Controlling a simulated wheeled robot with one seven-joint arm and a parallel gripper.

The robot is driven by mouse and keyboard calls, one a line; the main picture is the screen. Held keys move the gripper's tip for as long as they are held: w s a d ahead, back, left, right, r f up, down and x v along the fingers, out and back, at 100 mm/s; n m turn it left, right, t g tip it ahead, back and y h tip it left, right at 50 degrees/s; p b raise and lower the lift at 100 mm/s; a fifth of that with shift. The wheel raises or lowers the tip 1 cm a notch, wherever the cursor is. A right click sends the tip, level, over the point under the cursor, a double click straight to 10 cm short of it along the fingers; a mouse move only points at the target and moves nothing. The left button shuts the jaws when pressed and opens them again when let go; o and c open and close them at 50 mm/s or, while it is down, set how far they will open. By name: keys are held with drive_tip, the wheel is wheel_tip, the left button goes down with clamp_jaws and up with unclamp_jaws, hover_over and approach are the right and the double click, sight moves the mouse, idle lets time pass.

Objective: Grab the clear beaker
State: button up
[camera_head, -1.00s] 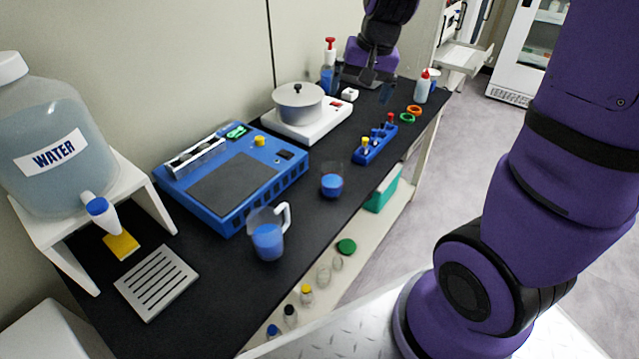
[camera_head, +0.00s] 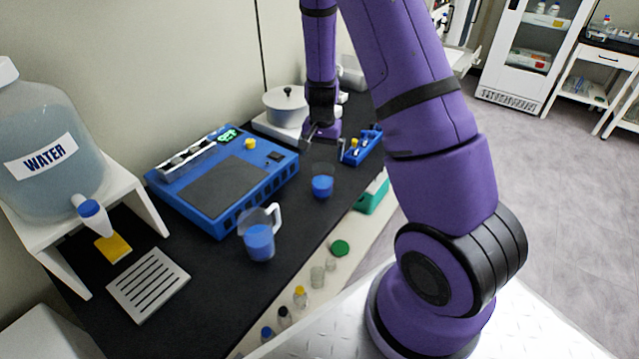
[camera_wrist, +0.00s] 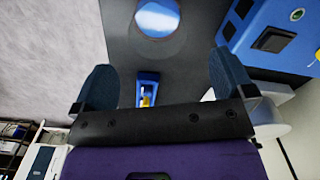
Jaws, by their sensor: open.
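A clear beaker (camera_head: 322,184) with blue liquid stands upright on the black bench, right of the blue machine. In the wrist view the beaker (camera_wrist: 158,18) shows at the top edge, partly cut off, ahead of the fingertips. My gripper (camera_head: 325,143) is just beyond and above the beaker, in front of the pot. The wrist view shows my gripper (camera_wrist: 159,62) with its two dark fingers spread wide and nothing between them. A clear handled jug (camera_head: 259,240), also with blue liquid, stands nearer on the bench.
The blue machine (camera_head: 222,182) is left of the beaker. A blue rack (camera_head: 361,147) and a white pot (camera_head: 286,104) stand beyond it. A water tank (camera_head: 48,150) on a white stand and a slotted tray (camera_head: 148,286) are at the near left.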

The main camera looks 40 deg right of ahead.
sight(323, 174)
wheel_tip(323, 174, down, 9)
drive_tip(key=shift+s+f, duration=0.1)
drive_tip(key=shift+s, duration=0.05)
idle(0.4)
drive_tip(key=c, duration=1.1)
drive_tip(key=shift+r, duration=0.25)
